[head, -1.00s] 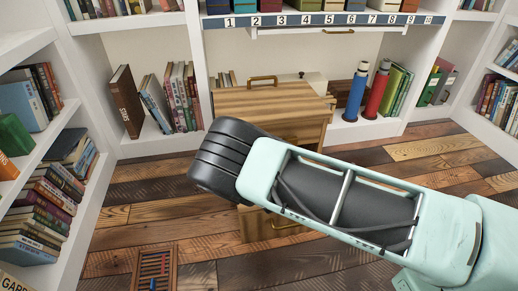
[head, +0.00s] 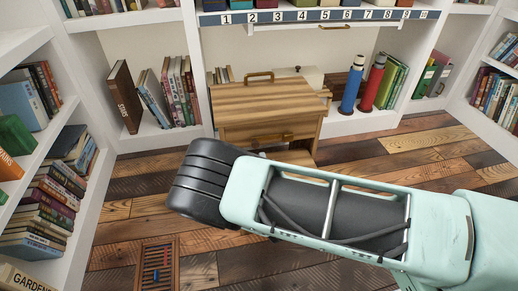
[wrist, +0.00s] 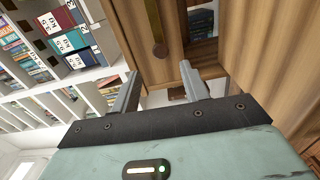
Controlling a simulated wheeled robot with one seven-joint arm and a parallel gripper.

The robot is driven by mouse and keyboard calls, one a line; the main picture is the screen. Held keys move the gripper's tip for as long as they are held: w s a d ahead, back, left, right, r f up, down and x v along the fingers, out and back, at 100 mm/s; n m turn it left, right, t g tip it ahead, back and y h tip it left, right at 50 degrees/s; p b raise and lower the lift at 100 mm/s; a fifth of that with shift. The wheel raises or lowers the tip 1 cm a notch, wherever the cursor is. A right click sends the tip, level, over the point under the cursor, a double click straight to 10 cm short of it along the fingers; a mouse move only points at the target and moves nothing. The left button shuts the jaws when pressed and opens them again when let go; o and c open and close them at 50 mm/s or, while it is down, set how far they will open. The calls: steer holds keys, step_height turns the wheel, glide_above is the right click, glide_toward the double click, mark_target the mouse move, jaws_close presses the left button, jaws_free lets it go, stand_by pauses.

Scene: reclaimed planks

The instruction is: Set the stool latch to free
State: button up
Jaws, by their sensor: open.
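The wooden stool-like unit (head: 265,100) stands against the back shelves in the head view, with a brass handle (head: 259,75) on top and another brass fitting (head: 271,138) on its front. My arm hides its lower part. In the wrist view, wooden panels (wrist: 250,45) fill the upper right. A brass strip with a round end (wrist: 160,48) lies on the wood just beyond my fingers; I cannot tell if it is the latch. My gripper (wrist: 160,88) is open, with nothing between its fingers. Its fingertips are hidden in the head view.
Bookshelves stand at the left, back and right. A blue bottle (head: 352,84) and a red bottle (head: 373,82) stand right of the wooden unit. A slatted wooden piece (head: 158,265) lies on the plank floor (head: 125,210).

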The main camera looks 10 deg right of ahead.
steer(key=s+p, duration=0.1)
steer(key=s, duration=0.6)
steer(key=shift+w, duration=0.1)
steer(key=s+a+r+m+g+y, duration=0.3)
steer(key=s+a+r+m+g, duration=0.7)
steer(key=r+g, duration=0.35)
steer(key=s+d+r+g+h+p, duration=0.1)
steer(key=s+d+r+g, duration=0.1)
steer(key=s+d+r, duration=0.5)
steer(key=s+d+r+g+h, duration=0.1)
steer(key=s+d+r+g, duration=0.25)
steer(key=s+r, duration=0.5)
step_height(320, 180, up, 38)
steer(key=t+p, duration=0.1)
steer(key=p, duration=3.6)
steer(key=shift+w+f, duration=0.25)
